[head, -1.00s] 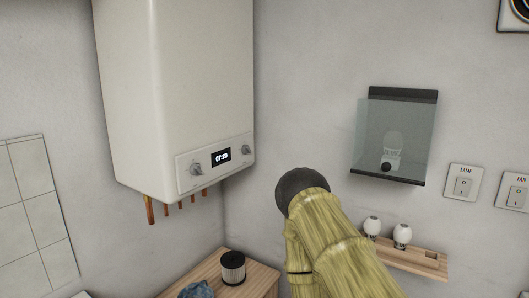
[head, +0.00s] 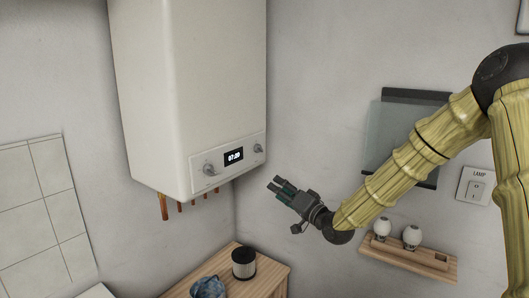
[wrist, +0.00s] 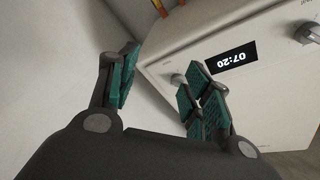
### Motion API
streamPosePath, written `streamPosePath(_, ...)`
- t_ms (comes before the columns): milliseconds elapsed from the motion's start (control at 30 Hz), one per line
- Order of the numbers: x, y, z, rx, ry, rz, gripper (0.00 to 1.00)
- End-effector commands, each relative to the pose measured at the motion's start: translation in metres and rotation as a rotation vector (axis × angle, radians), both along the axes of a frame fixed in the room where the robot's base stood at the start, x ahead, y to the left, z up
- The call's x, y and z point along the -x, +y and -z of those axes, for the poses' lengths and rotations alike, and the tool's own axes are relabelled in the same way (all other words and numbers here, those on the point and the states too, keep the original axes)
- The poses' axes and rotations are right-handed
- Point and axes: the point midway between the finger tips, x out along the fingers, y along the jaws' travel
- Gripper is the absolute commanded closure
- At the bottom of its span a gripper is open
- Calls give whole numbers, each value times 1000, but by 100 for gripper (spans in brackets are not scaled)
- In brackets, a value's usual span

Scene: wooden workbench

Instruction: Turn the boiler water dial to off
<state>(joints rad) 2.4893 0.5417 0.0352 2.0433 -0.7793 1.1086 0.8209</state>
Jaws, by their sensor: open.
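The white boiler (head: 190,80) hangs on the wall, with a control panel low on its front. The panel holds a left dial (head: 209,169), a lit display (head: 234,156) reading 07:20 and a right dial (head: 258,148). The dial labels are too small to read, so I cannot tell which is for water. My gripper (head: 276,184) is open and empty, a little below and right of the right dial. In the upside-down wrist view, the panel's near dial (wrist: 178,80) shows close to the green finger pads, apart from them; the far dial (wrist: 308,33) is at the upper right.
Copper pipes (head: 182,205) hang under the boiler. A wooden table (head: 262,274) below carries a dark-and-white canister (head: 244,264) and a blue cloth-like item (head: 208,288). A wall shelf (head: 400,257) with two bulbs, a glass-fronted case (head: 385,140) and a lamp switch (head: 474,187) are at right.

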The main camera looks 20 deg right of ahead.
Motion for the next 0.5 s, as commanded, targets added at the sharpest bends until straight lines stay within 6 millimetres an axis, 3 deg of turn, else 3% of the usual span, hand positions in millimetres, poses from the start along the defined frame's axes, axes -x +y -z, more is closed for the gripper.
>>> streamPosePath(33, -2, -6, -24, -22, -39, -6, 51)
streamPosePath(100, -4, -11, -46, -45, -77, -15, 51)
streamPosePath(200, -5, -16, -65, -65, -109, -24, 51)
streamPosePath(500, -27, -7, -79, -70, -120, -30, 51)
